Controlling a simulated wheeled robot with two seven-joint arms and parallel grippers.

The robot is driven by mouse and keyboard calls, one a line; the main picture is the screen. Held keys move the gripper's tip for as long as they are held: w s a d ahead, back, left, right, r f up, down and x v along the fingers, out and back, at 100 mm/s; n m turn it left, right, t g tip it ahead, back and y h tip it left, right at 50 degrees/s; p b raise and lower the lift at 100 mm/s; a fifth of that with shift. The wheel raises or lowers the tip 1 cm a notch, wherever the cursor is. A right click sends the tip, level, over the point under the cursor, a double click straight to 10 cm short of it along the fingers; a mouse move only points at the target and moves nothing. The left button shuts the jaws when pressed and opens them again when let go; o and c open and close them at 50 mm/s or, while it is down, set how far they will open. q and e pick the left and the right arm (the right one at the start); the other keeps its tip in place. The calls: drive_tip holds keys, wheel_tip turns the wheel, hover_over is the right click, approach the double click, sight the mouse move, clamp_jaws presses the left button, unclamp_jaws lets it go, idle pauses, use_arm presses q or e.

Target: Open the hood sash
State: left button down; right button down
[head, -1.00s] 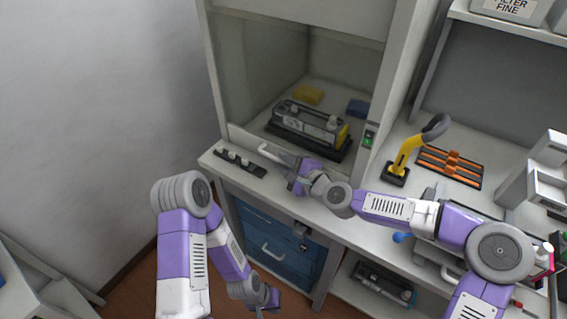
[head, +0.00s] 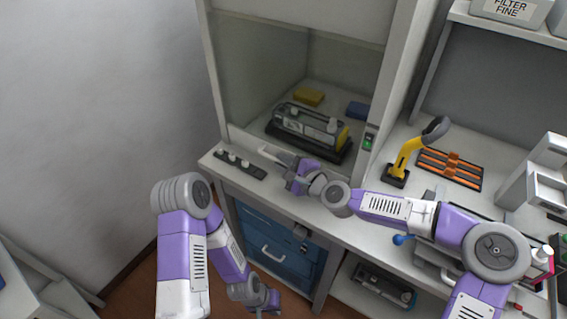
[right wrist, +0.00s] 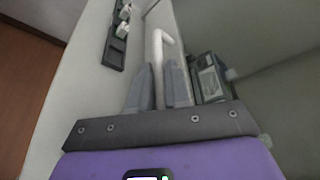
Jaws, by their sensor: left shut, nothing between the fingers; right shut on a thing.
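The hood sash (head: 265,75) is a glassy pane in the fume hood, down near the worktop. Its white bar handle runs along the lower edge; an end of it (head: 268,152) shows left of my right gripper. In the right wrist view the handle (right wrist: 157,60) runs between the two grey fingers. My right gripper (head: 288,163) is shut on the handle; its fingers also show in the right wrist view (right wrist: 159,85). My left gripper (head: 272,306) hangs low in front of the blue drawers, shut and empty, its fingertips hard to make out.
Behind the sash are a toner cartridge (head: 305,125), a yellow block (head: 308,97) and a blue block (head: 358,109). A dark strip with white knobs (head: 240,165) lies left of the handle. A yellow-handled tool (head: 408,155) and an orange rack (head: 450,168) stand to the right.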

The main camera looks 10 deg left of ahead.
wheel_tip(320, 180, up, 34)
drive_tip(key=p, duration=2)
drive_tip(key=shift+f, duration=0.1)
drive_tip(key=c, duration=1.4)
unclamp_jaws()
drive_tip(key=shift+c, duration=0.2)
drive_tip(key=shift+d, duration=0.1)
drive_tip(key=b, duration=0.3)
approach(284, 41)
drive_tip(key=shift+s+a+r, duration=0.15)
drive_tip(key=shift+s+r, duration=0.05)
drive_tip(key=shift+s, duration=0.35)
drive_tip(key=shift+s+a+r, duration=0.15)
drive_tip(key=shift+s+r, duration=0.05)
drive_tip(key=shift+s, duration=0.3)
drive_tip(key=shift+s+a+r, duration=0.15)
drive_tip(key=shift+s+r, duration=0.1)
drive_tip(key=shift+s, duration=0.3)
